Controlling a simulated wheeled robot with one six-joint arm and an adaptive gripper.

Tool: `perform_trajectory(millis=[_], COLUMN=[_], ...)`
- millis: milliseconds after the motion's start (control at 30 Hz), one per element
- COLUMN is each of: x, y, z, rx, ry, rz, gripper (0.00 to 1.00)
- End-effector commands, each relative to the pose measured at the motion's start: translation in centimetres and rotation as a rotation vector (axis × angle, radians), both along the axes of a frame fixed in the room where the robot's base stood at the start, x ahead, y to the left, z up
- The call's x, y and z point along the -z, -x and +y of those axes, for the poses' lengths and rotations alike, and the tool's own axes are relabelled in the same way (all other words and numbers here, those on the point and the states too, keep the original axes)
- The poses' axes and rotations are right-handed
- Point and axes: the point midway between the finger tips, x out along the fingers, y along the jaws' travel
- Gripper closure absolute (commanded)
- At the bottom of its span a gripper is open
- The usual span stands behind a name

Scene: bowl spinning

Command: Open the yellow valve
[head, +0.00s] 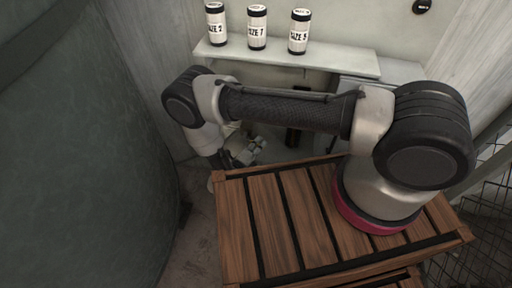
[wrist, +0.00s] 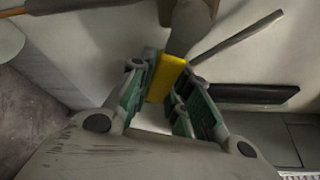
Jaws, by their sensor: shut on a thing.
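The yellow valve (wrist: 164,79) shows in the wrist view as a flat yellow handle joined to a grey fitting (wrist: 190,25) above it. My gripper (wrist: 156,92) has its two green-padded fingers on either side of the yellow handle and is shut on it. In the head view my gripper (head: 243,155) is low behind the wooden crate, partly hidden by my arm. The yellow handle cannot be made out clearly there.
A slatted wooden crate (head: 265,225) stands below my arm. A white shelf (head: 330,61) holds several labelled cans, such as the SIZE 1 can (head: 257,28). A large grey-green rounded surface (head: 75,170) fills the left. A dark bar (wrist: 250,94) lies right of my fingers.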

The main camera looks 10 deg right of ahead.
Motion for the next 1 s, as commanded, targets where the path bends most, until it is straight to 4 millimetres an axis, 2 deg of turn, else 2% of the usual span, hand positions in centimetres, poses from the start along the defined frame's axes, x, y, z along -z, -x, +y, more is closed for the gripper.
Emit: perform_trajectory(millis=[200, 500, 1000], x=[-1.0, -2.0, -2.4], y=[0.1, 0.1, 0.1], z=[-0.2, -0.3, -0.3], rx=[-0.002, -0.002, -0.004], ry=[0.158, 0.302, 0.357], rz=[0.066, 0.124, 0.146], gripper=[1.0, 1.0, 1.0])
